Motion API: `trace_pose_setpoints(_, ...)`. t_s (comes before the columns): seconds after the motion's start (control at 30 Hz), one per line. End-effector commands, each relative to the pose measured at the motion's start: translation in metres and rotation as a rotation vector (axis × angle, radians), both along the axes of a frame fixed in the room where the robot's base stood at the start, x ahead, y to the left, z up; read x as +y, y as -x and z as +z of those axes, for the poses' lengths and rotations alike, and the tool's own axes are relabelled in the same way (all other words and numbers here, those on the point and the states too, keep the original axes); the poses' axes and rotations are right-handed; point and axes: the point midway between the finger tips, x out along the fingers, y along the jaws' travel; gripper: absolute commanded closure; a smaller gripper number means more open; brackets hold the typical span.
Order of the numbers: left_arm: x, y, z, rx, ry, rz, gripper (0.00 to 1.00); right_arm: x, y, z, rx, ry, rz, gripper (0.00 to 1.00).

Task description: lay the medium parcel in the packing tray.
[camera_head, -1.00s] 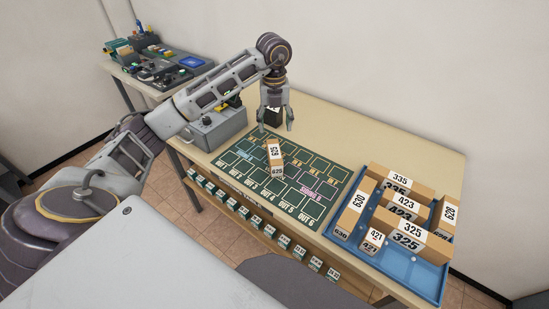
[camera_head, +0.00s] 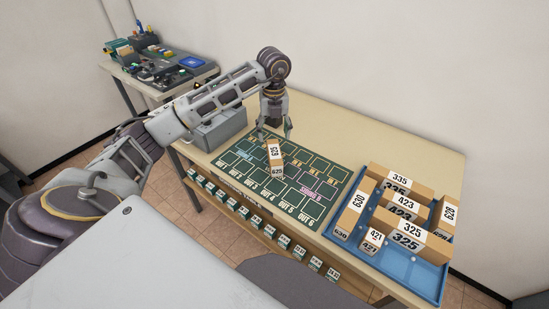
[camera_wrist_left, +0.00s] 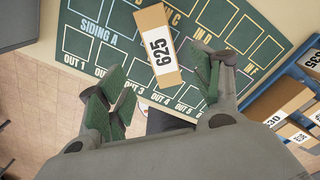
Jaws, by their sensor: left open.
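A brown cardboard parcel (camera_head: 275,152) with a white label reading 625 lies on the dark green marked mat (camera_head: 318,169). The parcel also shows in the left wrist view (camera_wrist_left: 157,45), just ahead of the fingers. My left gripper (camera_head: 273,134) is open and empty, above the mat just behind the parcel in the head view. In the left wrist view its green finger pads (camera_wrist_left: 162,95) stand wide apart. The blue packing tray (camera_head: 398,267) at the right holds several brown parcels. My right gripper is not in view.
A grey box (camera_head: 216,130) sits at the table's left end, partly under my left arm. Bare tabletop (camera_head: 365,138) lies behind the mat and tray. A side table (camera_head: 160,70) with small items stands at the back left.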

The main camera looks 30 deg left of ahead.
Motion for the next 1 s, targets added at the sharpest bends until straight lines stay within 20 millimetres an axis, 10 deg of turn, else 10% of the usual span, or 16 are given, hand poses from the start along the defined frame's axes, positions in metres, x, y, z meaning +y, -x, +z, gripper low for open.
trace_pose_setpoints(0.4,0.0,0.0,-0.048,0.001,0.0,0.001,0.35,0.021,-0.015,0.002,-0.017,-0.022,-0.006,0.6)
trace_pose_setpoints(1.0,0.0,0.0,-0.059,0.002,-0.001,0.0,0.35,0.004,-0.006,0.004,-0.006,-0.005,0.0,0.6)
